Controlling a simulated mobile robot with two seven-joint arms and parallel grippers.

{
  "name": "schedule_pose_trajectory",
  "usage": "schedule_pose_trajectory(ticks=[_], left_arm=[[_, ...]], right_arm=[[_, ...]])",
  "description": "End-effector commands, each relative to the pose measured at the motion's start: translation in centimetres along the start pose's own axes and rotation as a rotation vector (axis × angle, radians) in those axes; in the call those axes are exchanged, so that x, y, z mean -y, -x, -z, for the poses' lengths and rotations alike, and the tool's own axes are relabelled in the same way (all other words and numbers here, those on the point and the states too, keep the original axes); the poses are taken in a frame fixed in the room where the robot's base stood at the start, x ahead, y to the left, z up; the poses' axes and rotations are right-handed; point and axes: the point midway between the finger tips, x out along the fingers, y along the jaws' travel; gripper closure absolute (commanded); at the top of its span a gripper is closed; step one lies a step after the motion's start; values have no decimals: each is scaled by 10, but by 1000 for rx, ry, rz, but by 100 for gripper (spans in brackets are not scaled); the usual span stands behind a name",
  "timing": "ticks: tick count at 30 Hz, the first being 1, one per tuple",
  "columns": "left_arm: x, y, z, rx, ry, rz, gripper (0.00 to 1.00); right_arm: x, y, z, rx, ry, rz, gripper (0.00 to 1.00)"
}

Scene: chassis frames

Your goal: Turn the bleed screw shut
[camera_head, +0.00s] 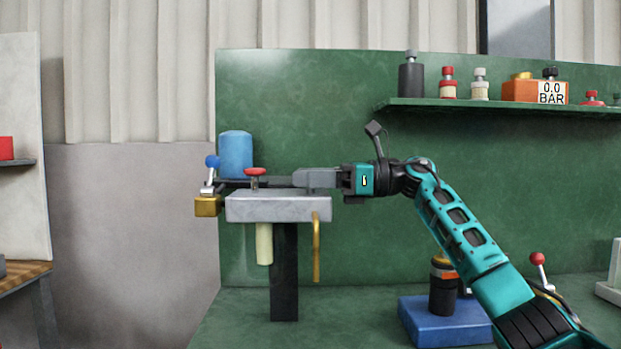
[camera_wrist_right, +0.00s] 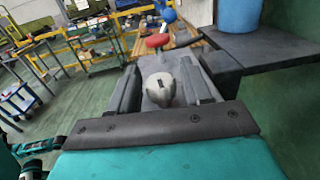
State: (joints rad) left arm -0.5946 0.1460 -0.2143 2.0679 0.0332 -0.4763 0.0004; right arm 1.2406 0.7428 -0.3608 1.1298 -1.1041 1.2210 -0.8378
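The grey metal block (camera_head: 280,208) stands on a dark post in the head view. A red knob (camera_head: 255,172) stands on its top, and it also shows beyond my fingertips in the wrist view (camera_wrist_right: 157,41). My right gripper (camera_head: 300,181) reaches in from the right, low over the block's right part. In the wrist view its fingers (camera_wrist_right: 160,75) are apart, with a pale rounded metal piece (camera_wrist_right: 158,90) with a dark slot between them. I see gaps on both sides of it. I cannot tell whether this piece or the red knob is the bleed screw. My left gripper is out of view.
A blue-ball lever (camera_head: 211,164) on a brass fitting (camera_head: 207,206) is at the block's left. A blue cylinder (camera_head: 235,155) stands behind. A yellow handle (camera_head: 316,250) hangs below the block. A shelf (camera_head: 480,106) with bottles is at upper right, a blue base (camera_head: 440,320) below.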

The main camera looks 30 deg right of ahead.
Motion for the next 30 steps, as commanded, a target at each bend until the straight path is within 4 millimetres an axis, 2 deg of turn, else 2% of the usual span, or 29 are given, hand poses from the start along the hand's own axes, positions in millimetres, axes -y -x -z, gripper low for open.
schedule_pose_trajectory(ticks=[2,13,23,30], left_arm=[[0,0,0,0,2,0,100],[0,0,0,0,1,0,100],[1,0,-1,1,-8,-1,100],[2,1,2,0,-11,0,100]], right_arm=[[0,0,0,0,0,0,59],[0,1,0,0,0,0,95],[-1,1,1,-3,3,50,95],[-1,1,0,-5,5,200,95]])
